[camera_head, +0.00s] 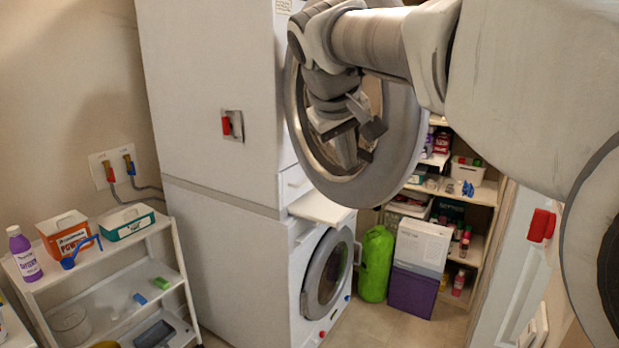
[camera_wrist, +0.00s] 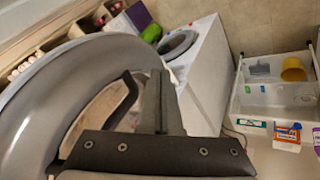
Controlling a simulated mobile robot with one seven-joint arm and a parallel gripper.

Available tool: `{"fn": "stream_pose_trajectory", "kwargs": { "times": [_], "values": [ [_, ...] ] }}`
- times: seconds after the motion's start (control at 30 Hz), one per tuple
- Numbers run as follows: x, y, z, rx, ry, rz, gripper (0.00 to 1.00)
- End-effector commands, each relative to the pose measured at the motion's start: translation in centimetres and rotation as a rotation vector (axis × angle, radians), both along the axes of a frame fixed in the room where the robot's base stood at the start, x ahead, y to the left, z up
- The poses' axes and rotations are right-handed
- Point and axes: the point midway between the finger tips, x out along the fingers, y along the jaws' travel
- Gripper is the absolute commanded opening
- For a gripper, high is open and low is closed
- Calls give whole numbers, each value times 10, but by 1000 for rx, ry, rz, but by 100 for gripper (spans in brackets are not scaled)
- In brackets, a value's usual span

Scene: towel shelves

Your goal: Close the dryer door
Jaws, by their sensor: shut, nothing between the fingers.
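The dryer (camera_head: 200,70) is the upper machine of a white stack. Its round door (camera_head: 405,140), with a wide grey ring and a glass middle, stands open, swung out from the front. In the wrist view the door's ring (camera_wrist: 35,115) fills the left side. My gripper (camera_head: 350,155) is in front of the door in the head view, over its glass area; contact cannot be told. The fingers are shut and empty, also in the wrist view (camera_wrist: 160,100). The dryer's opening is hidden behind the door and my arm.
Below is a washer (camera_head: 295,260) with its round door (camera_head: 328,270) shut. A white cart (camera_head: 105,275) with detergent boxes stands at left. A green bag (camera_head: 376,262), stacked boxes (camera_head: 420,248) and wooden shelves (camera_head: 485,195) stand behind at right.

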Motion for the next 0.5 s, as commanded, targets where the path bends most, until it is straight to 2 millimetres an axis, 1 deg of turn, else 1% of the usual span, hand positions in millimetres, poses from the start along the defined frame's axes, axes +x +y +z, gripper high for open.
{"fn": "stream_pose_trajectory", "kwargs": {
  "times": [0.03,0.17,0.27,0.37,0.5],
  "values": [
    [4,2,0,-4,-2,3,0],
    [8,3,-1,-9,-3,4,0],
    [12,0,-8,-10,-1,2,0],
    [20,-4,-21,-10,1,2,0],
    [36,-11,-45,-11,2,2,0]
  ]
}}
